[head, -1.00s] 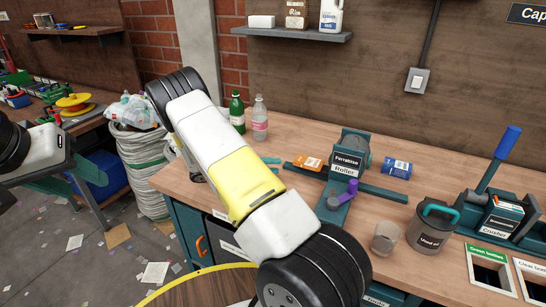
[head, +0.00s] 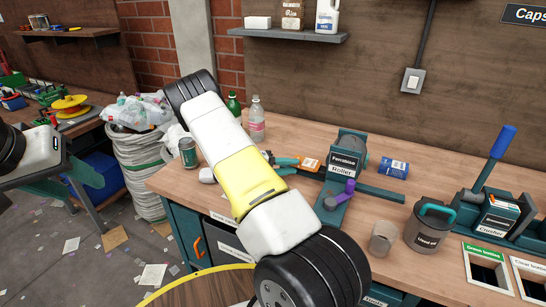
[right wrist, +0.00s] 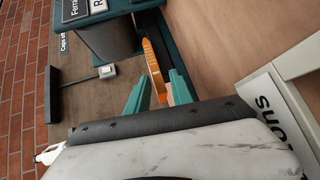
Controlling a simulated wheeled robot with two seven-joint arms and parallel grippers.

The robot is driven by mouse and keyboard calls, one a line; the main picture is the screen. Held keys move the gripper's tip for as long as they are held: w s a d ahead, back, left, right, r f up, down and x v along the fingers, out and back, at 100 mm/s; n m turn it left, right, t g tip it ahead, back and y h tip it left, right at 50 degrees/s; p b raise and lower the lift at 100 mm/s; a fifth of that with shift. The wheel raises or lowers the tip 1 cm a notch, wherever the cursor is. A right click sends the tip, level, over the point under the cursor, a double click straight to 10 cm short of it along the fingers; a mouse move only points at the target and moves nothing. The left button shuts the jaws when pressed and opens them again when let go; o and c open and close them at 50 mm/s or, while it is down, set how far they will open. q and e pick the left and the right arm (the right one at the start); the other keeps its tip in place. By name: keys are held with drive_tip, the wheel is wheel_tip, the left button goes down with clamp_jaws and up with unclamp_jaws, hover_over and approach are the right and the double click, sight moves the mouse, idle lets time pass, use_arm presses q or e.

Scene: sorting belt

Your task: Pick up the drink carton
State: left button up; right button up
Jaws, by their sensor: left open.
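My right gripper (head: 290,162) is at the carton's left end in the head view. In the right wrist view its fingers (right wrist: 160,84) are apart, with a gap beside the carton. My left gripper (head: 60,148) is at the left edge, open, far from the carton; its fingers are hard to make out.
Bottles (head: 257,120) stand at the back and a green can (head: 187,152) at the left. A grey cup (head: 383,238) and used-oil pot (head: 429,228) stand at the front right.

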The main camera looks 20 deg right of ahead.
clamp_jaws()
drive_tip(key=shift+r, duration=1.25)
drive_tip(key=r+v, duration=0.2)
drive_tip(key=v, duration=1.2)
drive_tip(key=shift+r, duration=0.2)
drive_tip(key=shift+s+a, duration=0.1)
drive_tip(key=shift+a, duration=0.05)
